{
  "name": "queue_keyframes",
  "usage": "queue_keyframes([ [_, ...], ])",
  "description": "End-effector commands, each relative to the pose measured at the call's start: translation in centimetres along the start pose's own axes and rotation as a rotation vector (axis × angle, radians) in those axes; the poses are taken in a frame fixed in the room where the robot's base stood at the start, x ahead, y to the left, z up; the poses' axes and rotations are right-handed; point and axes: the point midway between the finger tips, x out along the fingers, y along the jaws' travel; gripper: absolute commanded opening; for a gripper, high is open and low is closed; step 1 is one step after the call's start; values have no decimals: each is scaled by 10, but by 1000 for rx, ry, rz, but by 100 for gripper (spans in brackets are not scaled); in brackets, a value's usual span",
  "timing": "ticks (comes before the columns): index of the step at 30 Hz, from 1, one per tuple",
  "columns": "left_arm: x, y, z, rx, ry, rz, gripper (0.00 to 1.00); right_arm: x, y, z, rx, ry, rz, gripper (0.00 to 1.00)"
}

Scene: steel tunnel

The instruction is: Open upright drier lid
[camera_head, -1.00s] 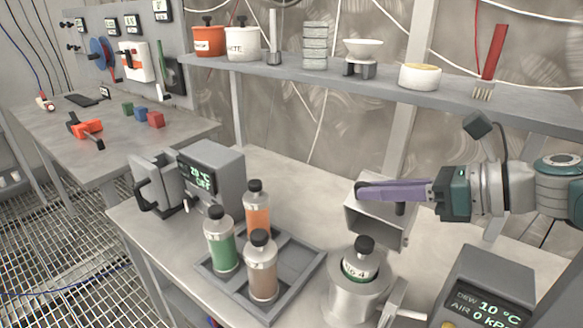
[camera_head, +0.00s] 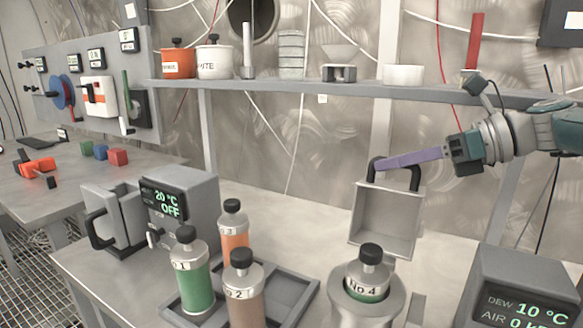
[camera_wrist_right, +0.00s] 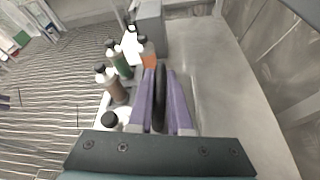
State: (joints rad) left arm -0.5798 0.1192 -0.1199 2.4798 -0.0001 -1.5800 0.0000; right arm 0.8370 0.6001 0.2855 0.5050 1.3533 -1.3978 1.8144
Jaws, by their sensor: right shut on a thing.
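The drier lid (camera_head: 386,222) is a grey box-shaped cover with a black bar handle (camera_head: 415,178) at its top. It stands raised on edge, its hollow inside facing me. My right gripper (camera_head: 381,164), with purple fingers, is shut on the handle; in the right wrist view the black handle (camera_wrist_right: 159,92) lies between its fingers (camera_wrist_right: 161,85). Below the lid is a round metal holder (camera_head: 340,308) with bottle No 4 (camera_head: 366,272), black-capped with a green band, upright in it and uncovered. The lid's hinge is not clear.
A grey tray (camera_head: 300,299) holds green, orange and brown bottles left of the holder. A 20 °C box (camera_head: 196,208) stands behind left, and a DEW/AIR display box (camera_head: 520,290) at right. A loaded shelf (camera_head: 300,90) runs behind.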

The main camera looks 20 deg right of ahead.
Motion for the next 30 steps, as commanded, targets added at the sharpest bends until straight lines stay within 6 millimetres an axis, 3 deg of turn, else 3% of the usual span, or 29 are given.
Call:
queue_keyframes([
  [14, 2, 0, 1, 1, 0, 0, 50, 0, 0, 0, -1, -2, 3, 0],
  [15, 2, 0, 1, 1, 0, 0, 50, 0, 0, 0, -1, -2, 3, 22],
  [21, 2, 0, 1, 1, 0, -1, 50, 0, -1, 0, -1, -2, 2, 44],
  [30, 0, 0, 0, 1, 0, -1, 50, -1, 0, 1, -1, -1, 1, 47],
])
